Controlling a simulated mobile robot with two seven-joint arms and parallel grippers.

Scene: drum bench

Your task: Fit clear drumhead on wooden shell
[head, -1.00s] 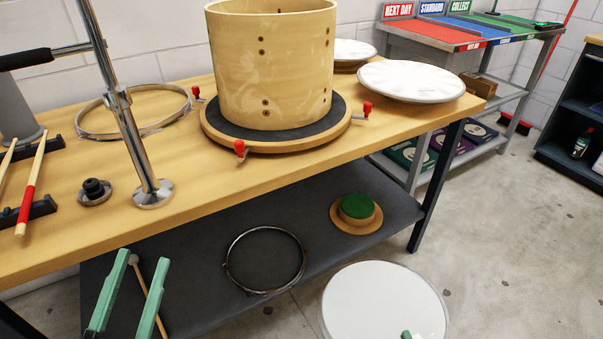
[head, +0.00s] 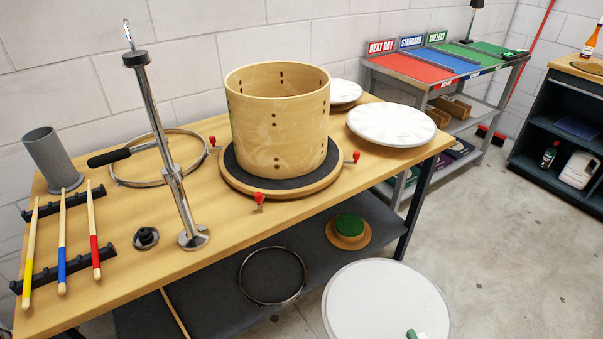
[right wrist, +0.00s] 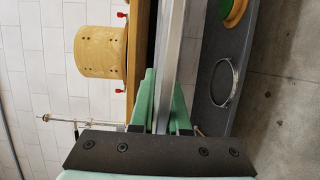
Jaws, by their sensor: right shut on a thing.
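The wooden shell (head: 278,118) stands upright, open top up, on a round black-topped base (head: 240,183) with red clamps. It also shows sideways in the right wrist view (right wrist: 100,52). My right gripper (head: 412,334) is at the bottom of the head view, shut on the edge of a smooth pale drumhead (head: 385,300). The drumhead is in front of the bench, lower than the shell and apart from it. In the right wrist view it shows edge-on as a grey strip (right wrist: 172,50) between the green fingers (right wrist: 166,95). My left gripper is out of view.
Two whitish drumheads lie right of the shell, one in front (head: 391,124) and one behind (head: 346,92). A metal hoop (head: 115,178) lies to its left. A tall chrome stand (head: 172,180) rises at the bench front. A lower shelf holds a dark ring (head: 241,277) and green-topped block (head: 349,225).

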